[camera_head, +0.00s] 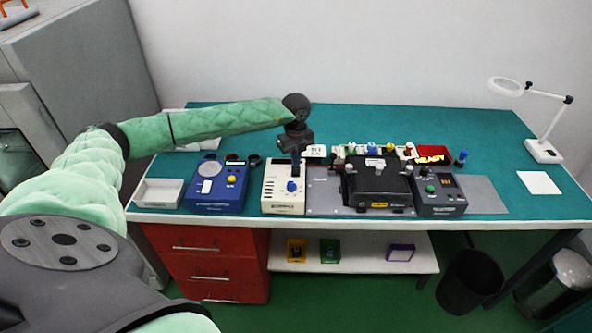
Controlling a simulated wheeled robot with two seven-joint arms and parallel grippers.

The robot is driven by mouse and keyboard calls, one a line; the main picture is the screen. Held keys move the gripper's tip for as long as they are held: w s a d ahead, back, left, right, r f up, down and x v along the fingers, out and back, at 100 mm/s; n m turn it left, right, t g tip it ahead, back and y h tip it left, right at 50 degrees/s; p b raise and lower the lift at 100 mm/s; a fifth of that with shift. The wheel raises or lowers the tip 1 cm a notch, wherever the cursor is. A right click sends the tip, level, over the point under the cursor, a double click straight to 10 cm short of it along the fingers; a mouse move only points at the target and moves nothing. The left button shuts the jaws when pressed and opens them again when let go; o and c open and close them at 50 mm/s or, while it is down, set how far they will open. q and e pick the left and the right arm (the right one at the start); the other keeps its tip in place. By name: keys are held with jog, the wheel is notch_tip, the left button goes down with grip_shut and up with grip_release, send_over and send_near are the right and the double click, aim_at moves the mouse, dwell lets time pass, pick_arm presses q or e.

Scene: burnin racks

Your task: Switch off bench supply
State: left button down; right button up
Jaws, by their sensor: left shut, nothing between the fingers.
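A cream instrument box (273,200) with a blue knob (292,186) stands at the front edge of the green bench; its label is too small to read, so I cannot confirm it is the bench supply. My left gripper (296,172) hangs over this box, fingers pointing down and shut, with nothing between them. The fingertips are just above or at the blue knob; I cannot tell whether they touch. The gripper hides part of the box's back right. A blue instrument box (208,205) with a small lit display and a yellow knob stands to its left. My right gripper is not in view.
Right of the cream box are a black fixture (378,190) on a grey plate and a dark unit (441,203) with a green button and a lit display. A white tray (158,194) sits at the left. The bench's back right (480,130) is clear, beside a magnifier lamp (543,150).

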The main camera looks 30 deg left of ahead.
pick_arm(q)
notch_tip(320, 180, up, 6)
jog(key=p, duration=0.1)
dwell(0.7)
jog(key=shift+r, duration=0.1)
